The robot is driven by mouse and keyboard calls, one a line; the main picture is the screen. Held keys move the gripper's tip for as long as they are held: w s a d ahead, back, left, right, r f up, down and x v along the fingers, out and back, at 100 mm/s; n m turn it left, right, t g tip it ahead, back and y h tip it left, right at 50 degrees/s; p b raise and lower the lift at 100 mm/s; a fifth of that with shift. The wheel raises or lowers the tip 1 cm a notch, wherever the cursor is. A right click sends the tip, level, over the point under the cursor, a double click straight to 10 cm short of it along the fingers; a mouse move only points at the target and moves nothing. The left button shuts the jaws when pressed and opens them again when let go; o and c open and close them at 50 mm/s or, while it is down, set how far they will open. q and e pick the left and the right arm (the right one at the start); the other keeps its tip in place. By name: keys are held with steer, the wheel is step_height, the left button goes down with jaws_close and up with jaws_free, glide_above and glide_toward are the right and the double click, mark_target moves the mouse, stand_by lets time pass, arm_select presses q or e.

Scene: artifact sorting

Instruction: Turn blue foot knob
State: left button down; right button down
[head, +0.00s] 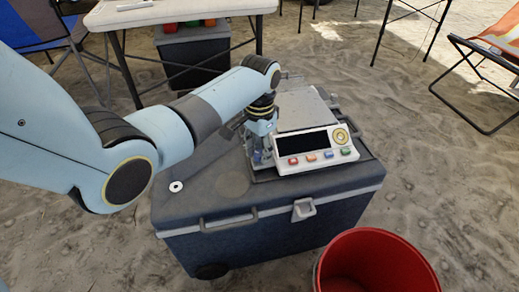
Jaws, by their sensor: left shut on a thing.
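A scale (305,112) with a grey top plate and a white front panel (316,151) sits on the lid of a dark blue cooler (270,236). The panel has a dark display, several coloured buttons and a round gold-ringed dial. My left gripper (259,157) points down at the scale's left front corner, low by the lid. It is shut on the blue foot knob there, which is mostly hidden by the fingers, so its turn cannot be told. My right gripper is not in view.
A small white ring (176,186) lies on the lid's left part. A red bucket (330,268) stands on the sand at front right. A white table (180,11) is behind, with a blue chair (28,28) at left and an orange chair (503,36) at right.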

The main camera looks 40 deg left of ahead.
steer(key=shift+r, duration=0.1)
arm_select(q)
steer(key=shift+r+n+p, duration=0.15)
steer(key=shift+n+p, duration=0.15)
steer(key=shift+p, duration=0.15)
steer(key=shift+r+n+p, duration=0.1)
steer(key=shift+n+p, duration=0.5)
steer(key=shift+p, duration=0.1)
steer(key=n+p, duration=0.2)
steer(key=shift+n, duration=0.3)
steer(key=shift+w+n+p, duration=0.1)
steer(key=shift+n+p, duration=0.55)
steer(key=shift+n, duration=0.15)
steer(key=n+p, duration=0.1)
steer(key=n, duration=0.1)
steer(key=shift+n, duration=0.4)
steer(key=shift+f+n+p, duration=0.2)
steer(key=shift+n+p, duration=0.4)
steer(key=shift+n, duration=1)
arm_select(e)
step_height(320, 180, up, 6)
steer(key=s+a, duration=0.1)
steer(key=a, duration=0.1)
arm_select(q)
steer(key=shift+a, duration=0.1)
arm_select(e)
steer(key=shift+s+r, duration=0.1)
